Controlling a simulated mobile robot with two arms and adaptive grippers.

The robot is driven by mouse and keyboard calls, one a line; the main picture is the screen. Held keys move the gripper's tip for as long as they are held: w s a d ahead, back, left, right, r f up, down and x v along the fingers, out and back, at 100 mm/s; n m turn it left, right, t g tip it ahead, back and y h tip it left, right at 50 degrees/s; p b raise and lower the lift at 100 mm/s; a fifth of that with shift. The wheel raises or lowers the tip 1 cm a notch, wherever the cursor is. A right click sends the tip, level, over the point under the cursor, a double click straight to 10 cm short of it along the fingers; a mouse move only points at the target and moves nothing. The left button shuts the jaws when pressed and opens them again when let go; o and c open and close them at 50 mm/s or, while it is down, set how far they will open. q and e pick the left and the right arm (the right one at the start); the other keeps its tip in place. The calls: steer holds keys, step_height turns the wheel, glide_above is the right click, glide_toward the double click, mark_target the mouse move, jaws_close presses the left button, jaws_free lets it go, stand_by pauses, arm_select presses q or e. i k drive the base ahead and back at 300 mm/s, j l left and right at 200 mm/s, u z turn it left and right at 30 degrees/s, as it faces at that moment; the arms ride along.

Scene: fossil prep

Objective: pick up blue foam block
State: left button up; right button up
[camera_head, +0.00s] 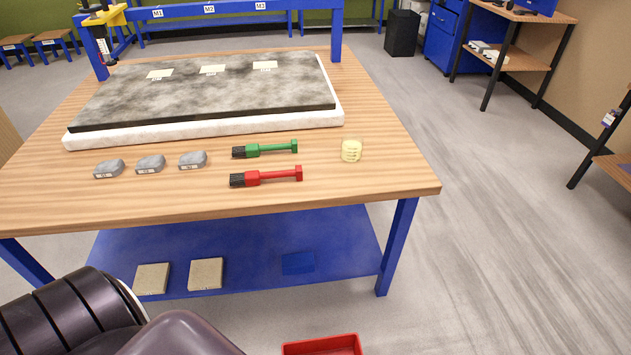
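The blue foam block (298,263) lies on the blue lower shelf (335,232) under the wooden table, toward the shelf's right side. Its colour is close to the shelf's, so its edges are faint. Two tan blocks, one (152,279) at the left and one (206,274) beside it, lie on the same shelf. Part of my dark arm shows at the lower left, apart from the blue block. Neither gripper is in view.
The wooden tabletop (385,180) overhangs the shelf. A table leg (398,245) stands right of the blue block. A red bin (322,346) is on the floor in front. Brushes, grey stones and a dark slab are on top. The floor at right is clear.

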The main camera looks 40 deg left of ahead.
mark_target(300, 262)
steer(key=i+l+z, duration=0.15)
steer(key=l, duration=0.35)
steer(key=i+l+z, duration=0.1)
steer(key=i+l, duration=0.2)
steer(key=l, duration=0.15)
steer(key=i+l+z, duration=0.15)
steer(key=l, duration=0.3)
steer(key=i+l+z, duration=0.15)
steer(key=i+l, duration=0.25)
steer(key=i+u, duration=0.45)
steer(key=i+l+u, duration=0.1)
steer(key=i+u, duration=0.35)
steer(key=i+l+u, duration=0.4)
steer(key=i+u, duration=0.2)
steer(key=u, duration=0.25)
steer(key=i+l+u, duration=0.1)
steer(key=u, duration=0.35)
steer(key=i+l+u, duration=0.2)
steer(key=u, duration=0.2)
steer(key=i+l+u, duration=0.25)
steer(key=u, duration=0.2)
steer(key=i+l+u, duration=0.15)
steer(key=l+u, duration=0.15)
steer(key=u, duration=0.15)
